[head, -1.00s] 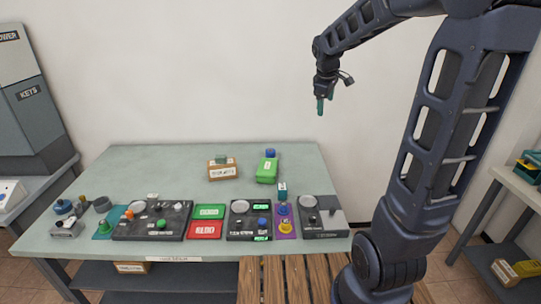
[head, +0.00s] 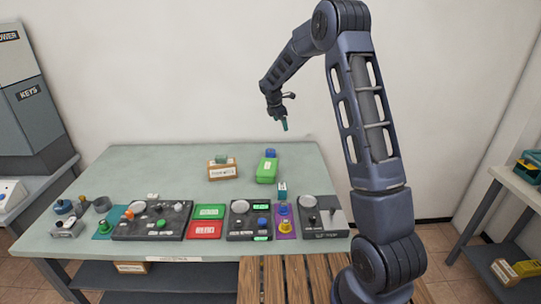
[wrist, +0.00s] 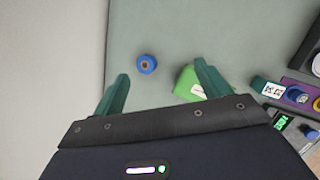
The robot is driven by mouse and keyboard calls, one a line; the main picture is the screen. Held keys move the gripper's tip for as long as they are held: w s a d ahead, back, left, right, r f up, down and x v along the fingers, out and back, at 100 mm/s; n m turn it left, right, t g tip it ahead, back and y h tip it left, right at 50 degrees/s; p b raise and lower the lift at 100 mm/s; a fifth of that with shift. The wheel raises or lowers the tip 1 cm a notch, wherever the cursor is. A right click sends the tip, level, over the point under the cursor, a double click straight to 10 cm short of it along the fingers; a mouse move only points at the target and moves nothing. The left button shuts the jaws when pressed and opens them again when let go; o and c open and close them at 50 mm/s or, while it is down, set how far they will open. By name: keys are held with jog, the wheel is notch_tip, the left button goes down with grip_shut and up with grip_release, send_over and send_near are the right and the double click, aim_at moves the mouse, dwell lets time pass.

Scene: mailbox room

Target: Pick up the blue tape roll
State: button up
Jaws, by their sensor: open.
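The blue tape roll (head: 270,153) sits near the back edge of the table, just behind the green box (head: 266,170). In the wrist view the roll (wrist: 147,64) is round and blue with a brownish centre, lying apart from the green box (wrist: 190,83). My gripper (head: 284,125) is in the air above the back of the table. In the wrist view its green fingers (wrist: 161,72) are spread open and empty, with the roll showing beyond and between the fingertips.
A cardboard box (head: 222,172) with a green piece on top stands left of the green box. Several control panels (head: 152,222) and coloured trays (head: 208,212) line the table's front. The table's back left (head: 140,165) is clear. A wall stands behind.

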aim_at(270, 151)
jog(key=w+a+f+n, duration=0.2)
jog(key=w+a+f, duration=0.1)
jog(key=f, duration=0.3)
jog(key=w+a+f+n, duration=0.3)
jog(key=a+f, duration=0.1)
jog(key=f, duration=0.2)
jog(key=x, duration=1)
jog(key=shift+w+d+f, duration=0.1)
jog(key=shift+d+f, duration=0.1)
jog(key=shift+d, duration=0.05)
jog(key=c, duration=1.1)
